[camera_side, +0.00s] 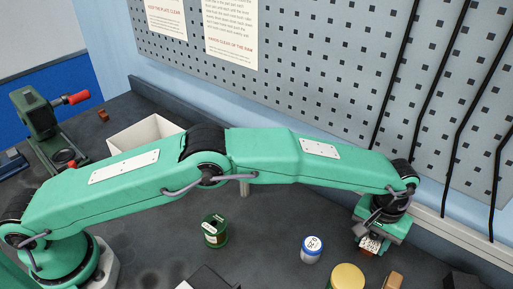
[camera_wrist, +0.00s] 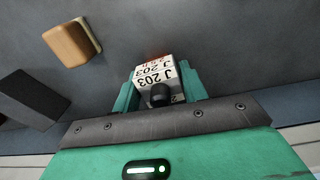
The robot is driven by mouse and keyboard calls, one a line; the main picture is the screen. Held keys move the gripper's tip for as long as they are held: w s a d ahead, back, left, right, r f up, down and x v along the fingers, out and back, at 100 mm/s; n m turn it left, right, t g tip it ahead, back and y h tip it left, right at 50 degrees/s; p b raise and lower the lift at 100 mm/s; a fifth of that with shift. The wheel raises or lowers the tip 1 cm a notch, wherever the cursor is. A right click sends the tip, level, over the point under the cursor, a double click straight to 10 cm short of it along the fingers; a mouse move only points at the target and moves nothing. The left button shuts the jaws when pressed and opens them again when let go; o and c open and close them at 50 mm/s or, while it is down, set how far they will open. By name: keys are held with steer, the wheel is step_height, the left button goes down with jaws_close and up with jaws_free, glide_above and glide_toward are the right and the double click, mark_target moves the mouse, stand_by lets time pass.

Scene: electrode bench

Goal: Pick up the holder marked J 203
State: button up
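The holder marked J 203 (camera_wrist: 152,86) shows its white printed label in the wrist view, between the two green fingers of my gripper (camera_wrist: 160,92). The fingers lie against both its sides with no clear gap. A dark round knob on the holder faces the wrist camera. In the side view my gripper (camera_side: 378,230) points down at the right of the bench, and the holder (camera_side: 370,243) shows under it with a white label and a reddish lower part. Whether the holder touches the bench is hard to tell.
A tan block (camera_side: 393,281) and a dark block (camera_side: 461,281) lie nearby. The pegboard wall (camera_side: 330,90) with black cables is close behind.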

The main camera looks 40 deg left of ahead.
steer(key=c, duration=0.7)
steer(key=shift+r, duration=0.1)
steer(key=shift+r, duration=0.1)
steer(key=shift+r, duration=4.9)
